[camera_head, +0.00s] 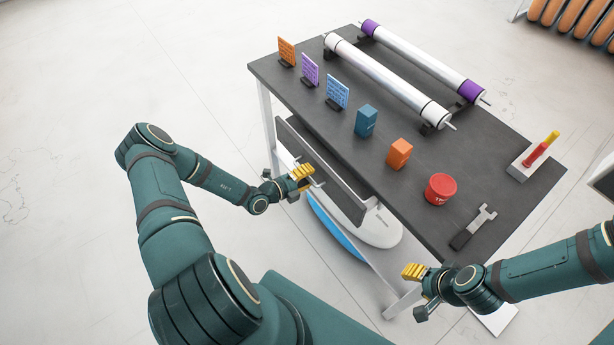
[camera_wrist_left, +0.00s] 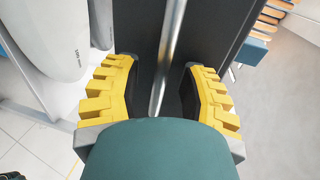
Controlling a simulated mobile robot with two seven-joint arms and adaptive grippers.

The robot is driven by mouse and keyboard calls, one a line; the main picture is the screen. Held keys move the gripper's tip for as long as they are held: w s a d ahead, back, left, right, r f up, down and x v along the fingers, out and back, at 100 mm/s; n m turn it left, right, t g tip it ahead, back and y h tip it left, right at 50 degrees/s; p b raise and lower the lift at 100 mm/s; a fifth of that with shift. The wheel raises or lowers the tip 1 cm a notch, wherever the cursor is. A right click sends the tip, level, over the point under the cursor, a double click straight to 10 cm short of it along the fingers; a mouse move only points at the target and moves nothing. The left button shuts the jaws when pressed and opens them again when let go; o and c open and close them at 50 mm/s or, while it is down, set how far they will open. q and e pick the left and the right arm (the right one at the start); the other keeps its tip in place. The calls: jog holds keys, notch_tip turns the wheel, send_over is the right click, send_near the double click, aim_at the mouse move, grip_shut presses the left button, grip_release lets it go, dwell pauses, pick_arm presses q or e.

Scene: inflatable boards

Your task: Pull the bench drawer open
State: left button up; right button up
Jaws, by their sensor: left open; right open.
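The bench (camera_head: 320,115) has a dark top and a dark drawer front (camera_head: 335,185) on its near side, below the top. My left gripper (camera_head: 303,176) is at the drawer front, by its handle. In the left wrist view, the metal bar handle (camera_wrist_left: 168,60) runs between the open yellow fingers of the left gripper (camera_wrist_left: 165,92), with the dark drawer front (camera_wrist_left: 135,40) behind it. Whether the fingers touch the bar cannot be told. My right gripper (camera_head: 418,285) is open and empty, near the bench's near right corner, away from the drawer.
On the bench top are two white rollers (camera_head: 385,75), several small cards, a blue box (camera_head: 366,121), an orange box (camera_head: 399,153), a red tin (camera_head: 440,189) and a wrench-like tool (camera_head: 474,227). White and blue boards (camera_head: 375,228) lie under the bench. The floor at left is clear.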

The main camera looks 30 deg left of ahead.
pick_arm(q)
grip_shut()
